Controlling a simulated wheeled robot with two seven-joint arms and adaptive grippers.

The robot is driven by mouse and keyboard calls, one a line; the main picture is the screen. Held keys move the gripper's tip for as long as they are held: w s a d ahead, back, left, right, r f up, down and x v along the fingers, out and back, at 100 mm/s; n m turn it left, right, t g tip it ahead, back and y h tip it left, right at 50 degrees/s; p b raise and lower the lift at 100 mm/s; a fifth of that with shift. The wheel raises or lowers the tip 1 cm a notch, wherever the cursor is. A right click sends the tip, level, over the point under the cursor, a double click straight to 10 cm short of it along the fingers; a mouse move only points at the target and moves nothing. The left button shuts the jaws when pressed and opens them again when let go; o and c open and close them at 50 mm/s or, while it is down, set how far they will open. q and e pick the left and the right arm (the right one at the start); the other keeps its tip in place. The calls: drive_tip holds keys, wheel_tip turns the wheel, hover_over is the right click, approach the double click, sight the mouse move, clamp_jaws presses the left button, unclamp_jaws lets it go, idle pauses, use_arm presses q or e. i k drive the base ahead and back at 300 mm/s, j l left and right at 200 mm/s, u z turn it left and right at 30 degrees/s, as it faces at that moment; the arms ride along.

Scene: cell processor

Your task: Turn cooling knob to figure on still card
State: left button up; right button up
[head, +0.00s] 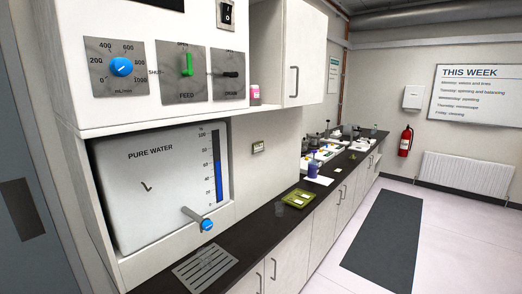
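A round blue knob (122,67) sits on a grey plate high on the white cabinet at the left. Its dial runs from 0 to 1000 in mL/min. A white line on the knob slants from lower left to upper right; which end is the pointer I cannot tell. No cooling label is readable. I cannot pick out a card marked as the still card; a small green-framed panel (258,147) hangs on the wall, too small to read. Neither of my grippers is in view.
A green FEED lever (187,65) stands upright, and a dark DRAIN lever (230,74) lies level. Below is a PURE WATER tank (150,190) with a blue tap (207,224). The dark counter (250,228) bears a green tray (299,198). Floor at right is clear except a mat (380,240).

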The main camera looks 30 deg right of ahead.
sight(121, 67)
drive_tip(key=i+l, duration=0.15)
drive_tip(key=l, duration=0.4)
drive_tip(key=i+l, duration=0.1)
drive_tip(key=l, duration=0.45)
drive_tip(key=i+l+u, duration=0.1)
drive_tip(key=l, duration=0.4)
drive_tip(key=i+l, duration=0.15)
drive_tip(key=l, duration=0.4)
drive_tip(key=i+l, duration=0.1)
drive_tip(key=l, duration=0.45)
drive_tip(key=i+l, duration=0.1)
drive_tip(key=l, duration=0.45)
drive_tip(key=k+j+u, duration=0.1)
drive_tip(key=u, duration=1.45)
